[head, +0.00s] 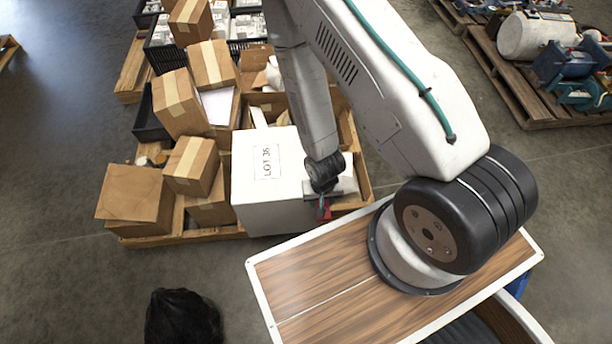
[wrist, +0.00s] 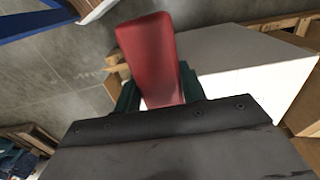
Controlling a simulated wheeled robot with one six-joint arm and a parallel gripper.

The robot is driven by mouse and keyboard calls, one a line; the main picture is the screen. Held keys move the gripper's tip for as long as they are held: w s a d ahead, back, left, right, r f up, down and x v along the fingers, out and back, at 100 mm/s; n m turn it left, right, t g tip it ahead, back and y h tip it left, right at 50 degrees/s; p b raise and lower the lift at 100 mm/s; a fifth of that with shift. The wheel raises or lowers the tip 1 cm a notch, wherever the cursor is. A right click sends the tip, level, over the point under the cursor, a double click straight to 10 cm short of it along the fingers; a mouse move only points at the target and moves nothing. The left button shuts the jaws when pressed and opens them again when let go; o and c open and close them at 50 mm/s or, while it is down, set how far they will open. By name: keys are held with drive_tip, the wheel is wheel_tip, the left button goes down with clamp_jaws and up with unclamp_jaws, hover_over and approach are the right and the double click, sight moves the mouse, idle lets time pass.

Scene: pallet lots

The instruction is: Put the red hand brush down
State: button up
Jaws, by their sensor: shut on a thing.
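The red hand brush (wrist: 150,55) is between the fingers of my gripper (wrist: 155,92) in the wrist view, its red part pointing away from the palm. My gripper is shut on it. In the head view the brush (head: 323,212) shows as a small red patch under my gripper (head: 322,198). They are in front of the white box (head: 270,205) marked LOT 36, near its right side. I cannot tell the gap between the brush and the box. The bristles are not clearly visible.
Cardboard boxes (head: 135,198) and black crates are piled on a pallet around the white box. My wood-topped base lies just in front. A black bag (head: 183,318) lies on the floor at the lower left. Another loaded pallet (head: 520,85) stands at the upper right. Open floor lies left.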

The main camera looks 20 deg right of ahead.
drive_tip(key=shift+s+f, duration=0.15)
drive_tip(key=shift+s, duration=0.15)
hover_over(306, 175)
drive_tip(key=shift+s+f, duration=0.25)
drive_tip(key=shift+f, duration=0.5)
drive_tip(key=shift+w+f, duration=0.2)
drive_tip(key=shift+f, duration=1.55)
drive_tip(key=shift+f, duration=0.1)
drive_tip(key=o, duration=1.3)
